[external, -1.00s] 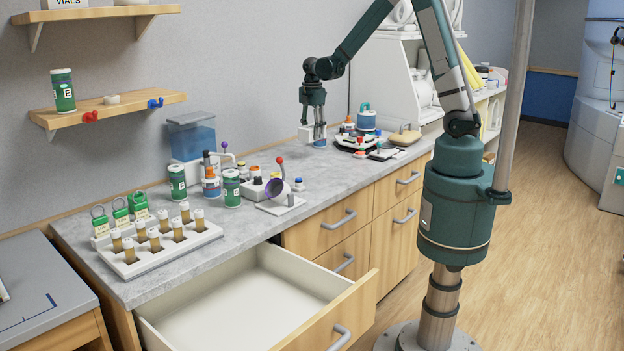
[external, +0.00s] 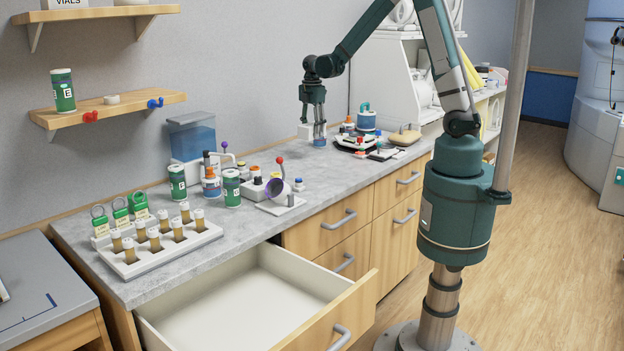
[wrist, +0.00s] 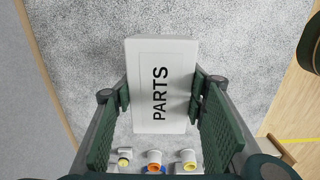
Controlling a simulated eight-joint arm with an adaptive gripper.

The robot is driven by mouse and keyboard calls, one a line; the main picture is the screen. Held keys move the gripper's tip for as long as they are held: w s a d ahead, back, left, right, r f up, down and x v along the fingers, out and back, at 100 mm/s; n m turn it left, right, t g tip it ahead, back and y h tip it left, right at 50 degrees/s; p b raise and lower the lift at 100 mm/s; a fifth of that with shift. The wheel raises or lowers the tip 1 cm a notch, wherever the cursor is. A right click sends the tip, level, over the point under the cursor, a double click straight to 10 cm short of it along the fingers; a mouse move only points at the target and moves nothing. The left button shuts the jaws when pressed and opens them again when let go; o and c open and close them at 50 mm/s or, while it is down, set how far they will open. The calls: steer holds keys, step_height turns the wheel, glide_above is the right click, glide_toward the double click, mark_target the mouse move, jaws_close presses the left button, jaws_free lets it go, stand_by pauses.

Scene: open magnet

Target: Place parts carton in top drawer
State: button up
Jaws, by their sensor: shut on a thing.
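The parts carton (wrist: 160,85) is a white box with "PARTS" printed on its face, and it sits between my gripper's fingers in the wrist view. My gripper (external: 319,139) is shut on it, at the counter's far part near the wall. In the external view the carton is small and partly hidden by the fingers, and I cannot tell whether it touches the counter. The gripper also fills the wrist view (wrist: 160,112). The top drawer (external: 235,308) is pulled open at the near end of the counter, and its white inside looks empty.
A vial rack (external: 158,245), green canisters (external: 231,187), a purple-cupped device (external: 279,192) and a blue water tank (external: 192,138) stand on the counter between gripper and drawer. Bare counter lies along the front edge.

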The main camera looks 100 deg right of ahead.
mark_target(311, 125)
steer(key=r, duration=1)
steer(key=shift+w+a+r, duration=0.1)
steer(key=shift+w+a, duration=0.2)
steer(key=shift+a, duration=0.05)
steer(key=w+a+b, duration=0.3)
steer(key=w+a, duration=0.4)
steer(key=a, duration=0.6)
steer(key=w+a+b, duration=0.2)
steer(key=w+a, duration=0.5)
steer(key=a, duration=0.7)
steer(key=w+a+b, duration=0.3)
steer(key=w+a, duration=0.4)
steer(key=a, duration=0.6)
steer(key=a+b, duration=0.5)
steer(key=a, duration=2.1)
steer(key=s+a+b, duration=0.2)
steer(key=s+a, duration=0.3)
steer(key=a, duration=0.7)
steer(key=s+a+b, duration=0.2)
steer(key=s+a, duration=0.3)
steer(key=a, duration=0.6)
step_height(311, 125, down, 33)
steer(key=shift+p, duration=0.3)
